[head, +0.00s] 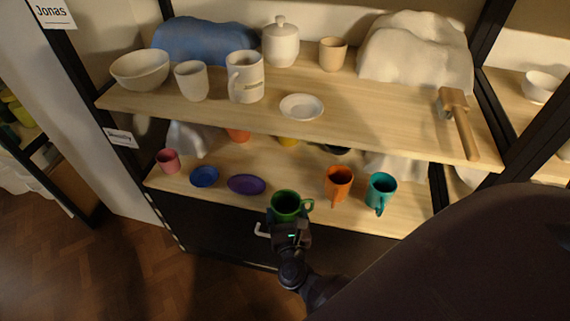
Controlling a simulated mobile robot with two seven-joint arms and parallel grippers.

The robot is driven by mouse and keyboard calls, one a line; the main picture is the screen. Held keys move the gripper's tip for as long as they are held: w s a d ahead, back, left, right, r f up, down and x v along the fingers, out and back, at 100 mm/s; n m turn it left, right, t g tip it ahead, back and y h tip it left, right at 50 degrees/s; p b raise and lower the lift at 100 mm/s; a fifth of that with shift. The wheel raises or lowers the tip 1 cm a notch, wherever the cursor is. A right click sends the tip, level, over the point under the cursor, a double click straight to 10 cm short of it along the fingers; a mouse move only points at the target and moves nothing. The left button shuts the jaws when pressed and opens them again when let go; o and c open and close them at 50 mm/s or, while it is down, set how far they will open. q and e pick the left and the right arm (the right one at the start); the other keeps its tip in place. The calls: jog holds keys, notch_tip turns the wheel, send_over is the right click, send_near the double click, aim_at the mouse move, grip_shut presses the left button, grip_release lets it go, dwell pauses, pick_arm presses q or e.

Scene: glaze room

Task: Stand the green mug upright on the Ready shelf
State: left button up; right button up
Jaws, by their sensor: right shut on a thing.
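The green mug (286,204) is at the front edge of the lower shelf board (220,208), its mouth facing up and its handle to the right. My right gripper (289,222) is shut on the mug from the front, and hides its lower part. I cannot tell whether the mug touches the board or is held just in front of it. A small label (120,137) hangs on the left post between the two boards; its writing is too small to read surely. My left gripper is not in view.
An orange mug (338,183) and a teal mug (380,190) stand to the right on the lower board. A purple dish (246,184), blue dish (204,176) and pink cup (168,160) are to the left. The upper board (230,112) overhangs the lower one's back.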

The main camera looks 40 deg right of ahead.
jog(key=w+d, duration=0.6)
jog(key=d, duration=0.1)
jog(key=shift+f, duration=0.1)
jog(key=shift+w+d+f, duration=0.15)
jog(key=shift+w+d, duration=1.35)
jog(key=shift+d, duration=0.25)
jog(key=shift+w+d+f, duration=0.15)
jog(key=shift+d+f, duration=0.05)
jog(key=shift+d, duration=0.05)
jog(key=shift+f+b, duration=0.7)
jog(key=shift+b, duration=0.1)
jog(key=shift+a+f, duration=0.1)
